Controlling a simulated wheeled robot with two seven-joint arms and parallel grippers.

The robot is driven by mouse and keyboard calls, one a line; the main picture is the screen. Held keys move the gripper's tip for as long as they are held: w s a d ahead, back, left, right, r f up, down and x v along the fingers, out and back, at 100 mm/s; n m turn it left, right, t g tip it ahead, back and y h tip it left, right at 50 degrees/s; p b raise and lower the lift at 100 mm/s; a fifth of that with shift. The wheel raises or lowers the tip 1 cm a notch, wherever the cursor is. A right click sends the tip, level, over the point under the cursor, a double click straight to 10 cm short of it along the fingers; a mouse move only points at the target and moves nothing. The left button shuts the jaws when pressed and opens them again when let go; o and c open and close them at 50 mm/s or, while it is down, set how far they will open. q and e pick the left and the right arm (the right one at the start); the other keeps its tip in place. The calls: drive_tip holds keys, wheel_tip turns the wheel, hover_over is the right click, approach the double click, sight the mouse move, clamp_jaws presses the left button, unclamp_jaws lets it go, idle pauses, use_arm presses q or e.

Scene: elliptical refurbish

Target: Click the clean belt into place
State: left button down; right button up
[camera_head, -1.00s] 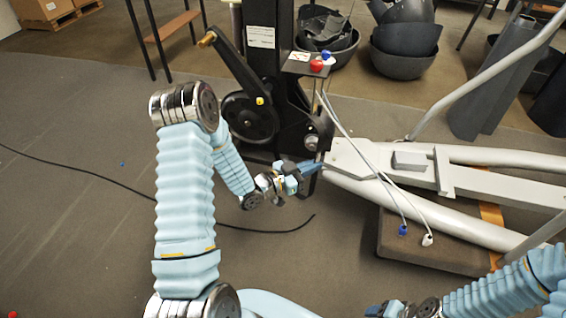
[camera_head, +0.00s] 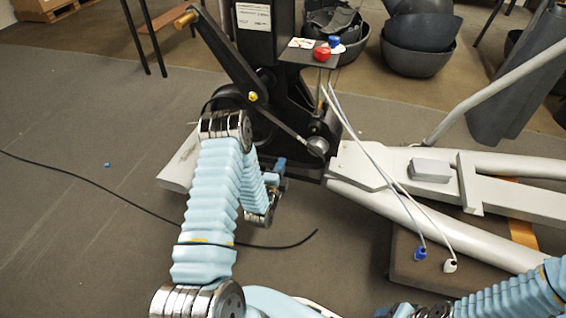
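The elliptical machine's black drive housing (camera_head: 292,110) stands upright at the top centre. Its crank arm (camera_head: 222,55) has an orange-brown handle at the upper end and a yellow fastener low down. The round wheel behind it is mostly hidden by my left arm. I cannot make out the belt. My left gripper (camera_head: 280,167) is beside the lower part of the housing, with only a small blue-tipped part showing. Its finger gap and anything between the fingers are hidden. My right arm comes in at the bottom right, and its gripper is not clearly seen at the bottom edge.
A red knob (camera_head: 322,53) and a blue knob sit on a small bracket. Two white cables run down to blue and white plugs (camera_head: 420,253) by a brown block (camera_head: 445,262). The grey frame (camera_head: 400,172) extends right. A black cable (camera_head: 110,193) crosses open floor at left.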

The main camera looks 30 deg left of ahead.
use_arm(q)
drive_tip(key=shift+x, duration=2.3)
drive_tip(key=shift+r, duration=0.1)
drive_tip(key=shift+b, duration=0.3)
drive_tip(key=shift+a+b, duration=0.1)
drive_tip(key=shift+b, duration=0.25)
drive_tip(key=shift+w+a, duration=0.1)
drive_tip(key=shift+w, duration=0.2)
drive_tip(key=c, duration=1.2)
unclamp_jaws()
drive_tip(key=shift+c, duration=0.2)
drive_tip(key=shift+s, duration=0.1)
